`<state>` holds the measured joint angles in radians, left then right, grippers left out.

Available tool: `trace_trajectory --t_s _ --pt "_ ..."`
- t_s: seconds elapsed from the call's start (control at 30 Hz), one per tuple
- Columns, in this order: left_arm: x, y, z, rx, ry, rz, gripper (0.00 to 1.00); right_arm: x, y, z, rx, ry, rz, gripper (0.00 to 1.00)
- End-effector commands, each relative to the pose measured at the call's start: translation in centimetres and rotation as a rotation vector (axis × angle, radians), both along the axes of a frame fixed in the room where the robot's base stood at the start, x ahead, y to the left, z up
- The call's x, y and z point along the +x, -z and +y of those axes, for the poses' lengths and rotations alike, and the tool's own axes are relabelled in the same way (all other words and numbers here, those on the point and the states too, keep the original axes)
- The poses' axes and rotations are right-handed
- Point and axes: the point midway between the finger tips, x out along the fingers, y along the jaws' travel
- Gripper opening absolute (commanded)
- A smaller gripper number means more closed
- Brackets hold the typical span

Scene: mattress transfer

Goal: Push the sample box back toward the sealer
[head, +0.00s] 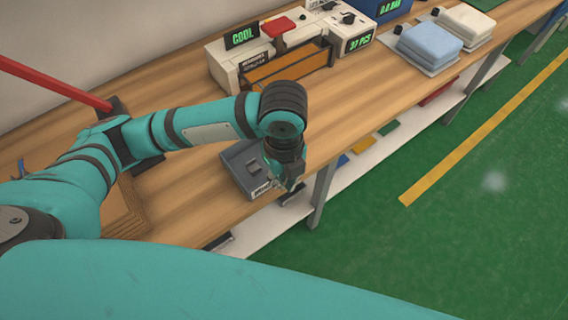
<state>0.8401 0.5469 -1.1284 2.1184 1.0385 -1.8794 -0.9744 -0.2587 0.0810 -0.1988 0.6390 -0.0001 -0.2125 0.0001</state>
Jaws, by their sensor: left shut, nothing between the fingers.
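The sample box (238,160) is a grey box with a label on its front, near the front edge of the wooden bench. My left gripper (291,183) points down at the box's right front side, shut and empty. It covers part of the box, and I cannot tell whether it touches it. The sealer (222,74) is a white machine with a green "COOL" display and an orange-brown front opening, at the back of the bench beyond the box. Bare bench lies between them. My right gripper is not in view.
A white unit with a "37 PCS" display (358,42) and folded blue (430,42) and white cloths (466,22) stand to the right. A red bar (55,84) rises at left near a brown board (125,215). A lower shelf (345,165) runs under the bench (190,85).

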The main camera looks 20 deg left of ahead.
Motion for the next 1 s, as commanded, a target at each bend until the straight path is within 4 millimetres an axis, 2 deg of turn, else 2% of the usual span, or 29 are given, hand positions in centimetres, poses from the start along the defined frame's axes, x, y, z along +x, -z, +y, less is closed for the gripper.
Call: trace_trajectory --t_s 0.07,0.13,0.3,0.4,0.47,0.53,0.63,0.73,0.87,1.0 --pt "-0.1 0.7 0.0 0.001 0.003 0.006 0.00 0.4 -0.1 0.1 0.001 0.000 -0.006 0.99" --pt "-0.2 1.7 0.0 0.002 0.001 0.006 0.00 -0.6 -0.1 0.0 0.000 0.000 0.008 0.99" --pt "-0.3 5.1 0.0 0.002 -0.001 0.006 0.00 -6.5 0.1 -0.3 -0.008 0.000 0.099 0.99" --pt "-0.3 7.3 0.0 0.002 -0.002 0.005 0.00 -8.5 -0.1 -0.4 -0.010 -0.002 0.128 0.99" --pt "-0.3 8.6 0.0 0.001 -0.002 0.006 0.00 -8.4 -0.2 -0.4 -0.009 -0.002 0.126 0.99" --pt "-0.3 9.9 0.0 0.001 -0.001 0.005 0.00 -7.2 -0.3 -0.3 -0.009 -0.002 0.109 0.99" --pt "1.1 9.6 1.4 0.002 -0.006 -0.001 0.00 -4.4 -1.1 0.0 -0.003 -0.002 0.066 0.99" --pt "1.8 9.6 2.2 0.000 -0.003 -0.001 0.00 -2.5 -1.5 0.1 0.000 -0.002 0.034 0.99" --pt "2.4 9.7 2.8 -0.001 -0.001 -0.002 0.00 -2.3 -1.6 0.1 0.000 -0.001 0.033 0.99" --pt "2.6 9.8 2.9 -0.002 0.000 -0.002 0.00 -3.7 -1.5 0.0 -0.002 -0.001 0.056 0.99"
